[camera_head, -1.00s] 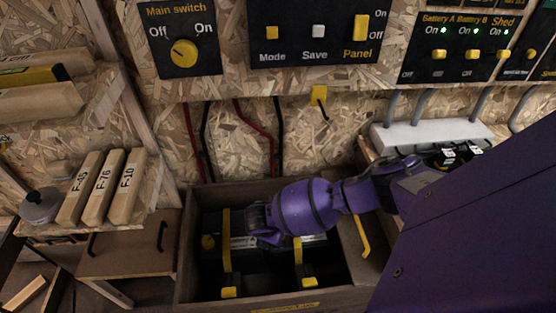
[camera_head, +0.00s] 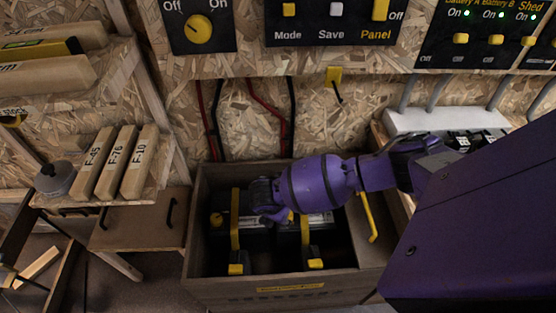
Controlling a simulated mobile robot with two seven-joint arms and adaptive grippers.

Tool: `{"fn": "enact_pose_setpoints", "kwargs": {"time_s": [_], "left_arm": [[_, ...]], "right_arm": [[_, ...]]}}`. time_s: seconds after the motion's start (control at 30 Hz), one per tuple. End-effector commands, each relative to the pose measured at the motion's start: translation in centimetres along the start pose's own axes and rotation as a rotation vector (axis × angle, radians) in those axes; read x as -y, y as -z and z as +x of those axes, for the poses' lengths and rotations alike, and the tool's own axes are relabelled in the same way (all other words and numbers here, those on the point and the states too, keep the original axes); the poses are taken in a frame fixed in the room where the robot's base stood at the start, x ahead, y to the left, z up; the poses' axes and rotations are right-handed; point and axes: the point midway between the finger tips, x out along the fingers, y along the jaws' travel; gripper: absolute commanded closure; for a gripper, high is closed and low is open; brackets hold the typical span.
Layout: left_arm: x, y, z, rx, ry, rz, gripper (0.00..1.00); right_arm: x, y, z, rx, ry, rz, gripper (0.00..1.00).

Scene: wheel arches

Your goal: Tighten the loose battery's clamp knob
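Two dark batteries sit side by side in an open wooden box (camera_head: 200,277): a left battery (camera_head: 256,246) and a right battery (camera_head: 325,238). A yellow strap (camera_head: 235,222) crosses the left one and another strap (camera_head: 305,232) crosses the right one. Yellow pieces show at their front ends, left (camera_head: 236,269) and right (camera_head: 314,264). I cannot tell which clamp is loose. My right gripper (camera_head: 262,202) is over the back of the left battery, beside its strap; its fingers are dark and partly hidden. My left gripper is not in view.
A yellow bar (camera_head: 369,217) stands at the box's right side. A shelf with labelled wooden blocks (camera_head: 112,162) and a grey round pot (camera_head: 55,179) is at the left. Switch panels (camera_head: 330,22) and hanging red and black cables (camera_head: 268,115) are behind.

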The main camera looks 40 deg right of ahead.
Motion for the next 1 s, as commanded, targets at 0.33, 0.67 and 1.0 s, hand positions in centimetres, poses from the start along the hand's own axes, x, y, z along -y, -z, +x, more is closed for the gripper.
{"fn": "enact_pose_setpoints", "kwargs": {"time_s": [0.33, 0.67, 1.0], "left_arm": [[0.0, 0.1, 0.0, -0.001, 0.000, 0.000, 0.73], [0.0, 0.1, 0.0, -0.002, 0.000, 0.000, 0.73], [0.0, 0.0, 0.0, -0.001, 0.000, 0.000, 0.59]], "right_arm": [[-0.2, 0.0, -7.0, 0.000, -0.005, 0.000, 0.60], [-0.2, -0.1, -8.5, 0.001, -0.003, 0.001, 0.60], [-0.1, 0.0, -8.4, 0.000, -0.003, 0.002, 0.60]]}}
